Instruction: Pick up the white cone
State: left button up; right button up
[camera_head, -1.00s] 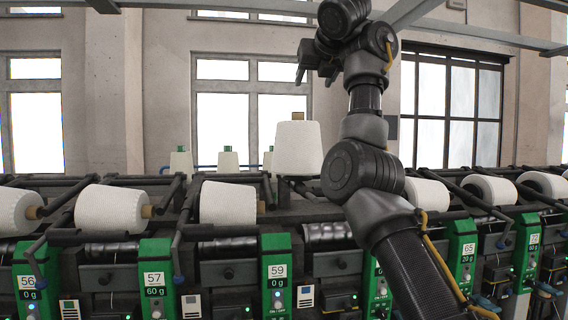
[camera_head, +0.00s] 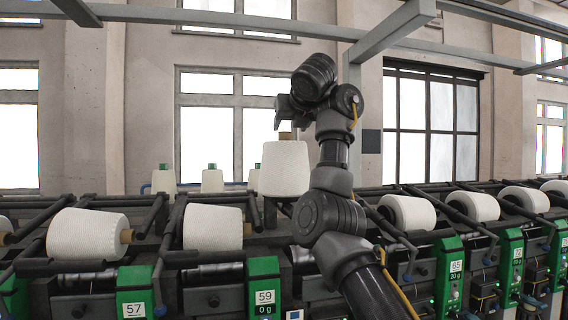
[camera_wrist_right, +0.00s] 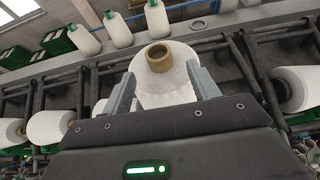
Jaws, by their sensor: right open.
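The white cone (camera_head: 284,168) stands upright on top of the machine, with its brown tube end sticking up. My right gripper (camera_head: 288,118) is just above the cone's top in the head view. In the right wrist view the right gripper (camera_wrist_right: 162,74) is open, with its two fingers apart on either side of the brown tube (camera_wrist_right: 159,58) and the cone's upper part (camera_wrist_right: 165,85). I cannot tell whether a finger touches the cone. My left gripper is not in view.
Other white cones with green tube tops (camera_head: 163,180) stand behind to the left. A row of white packages (camera_head: 88,233) lies in the winder's cradles, among dark arms and bars. Green numbered panels (camera_head: 264,285) line the front. A grey overhead beam (camera_head: 395,30) crosses above.

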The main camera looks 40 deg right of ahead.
jog(key=shift+w+d+r+p, duration=0.15)
jog(key=shift+w+p, duration=0.4)
jog(key=shift+p, duration=0.65)
jog(key=p+x, duration=0.2)
jog(key=x, duration=0.2)
jog(key=shift+s, duration=0.15)
jog(key=shift+d+f, duration=0.1)
jog(key=shift+f, duration=0.2)
jog(key=shift+r, duration=0.1)
jog(key=shift+c, duration=0.3)
jog(key=c, duration=1.1)
jog(key=shift+r, duration=0.15)
